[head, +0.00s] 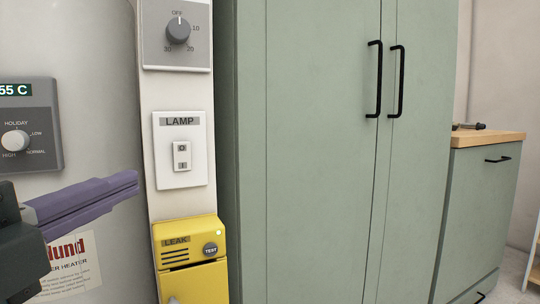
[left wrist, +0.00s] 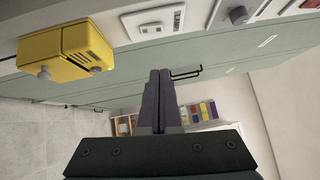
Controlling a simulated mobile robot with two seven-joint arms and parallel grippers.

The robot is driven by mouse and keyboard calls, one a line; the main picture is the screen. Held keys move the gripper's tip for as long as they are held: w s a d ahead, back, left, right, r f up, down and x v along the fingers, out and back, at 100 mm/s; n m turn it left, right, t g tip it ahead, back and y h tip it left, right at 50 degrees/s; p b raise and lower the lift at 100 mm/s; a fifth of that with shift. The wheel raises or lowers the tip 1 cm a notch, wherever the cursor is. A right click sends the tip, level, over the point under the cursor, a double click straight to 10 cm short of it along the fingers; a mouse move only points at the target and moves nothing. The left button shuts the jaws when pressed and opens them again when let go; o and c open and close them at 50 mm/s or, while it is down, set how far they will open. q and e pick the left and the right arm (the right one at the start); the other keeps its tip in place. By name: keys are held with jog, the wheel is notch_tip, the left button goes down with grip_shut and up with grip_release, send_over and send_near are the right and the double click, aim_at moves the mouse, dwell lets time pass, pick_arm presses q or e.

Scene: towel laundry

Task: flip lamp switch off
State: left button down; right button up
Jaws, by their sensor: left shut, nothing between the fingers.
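The lamp switch (head: 182,156) is a small white rocker with O at the top and I at the bottom. It sits on a white plate (head: 198,177) under a LAMP label. In the left wrist view the lamp plate (left wrist: 153,22) shows sideways near the top. My left gripper (head: 136,182), with purple fingers, is shut and empty, to the left of the switch in the head view. In the left wrist view its closed fingers (left wrist: 159,78) point up the picture, below the plate. I see no contact with the switch. My right gripper is not in view.
A grey timer dial (head: 177,31) is above the plate, and a yellow leak alarm (head: 193,262) juts out below it. A heater control (head: 28,125) is at left. Green cabinet doors (head: 305,150) with black handles stand right of the switch.

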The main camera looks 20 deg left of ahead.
pick_arm(q)
send_near(188, 148)
jog(key=w+d, duration=0.3)
jog(key=w+a, duration=0.3)
jog(key=shift+a+r+b, duration=0.1)
jog(key=shift+r+b, duration=0.1)
jog(key=shift+b, duration=0.15)
jog(key=shift+w+a+r+p, duration=0.15)
jog(key=shift+r+p, duration=0.35)
jog(key=shift+p, duration=0.65)
jog(key=shift+f+n, duration=0.3)
jog(key=shift+f, duration=0.1)
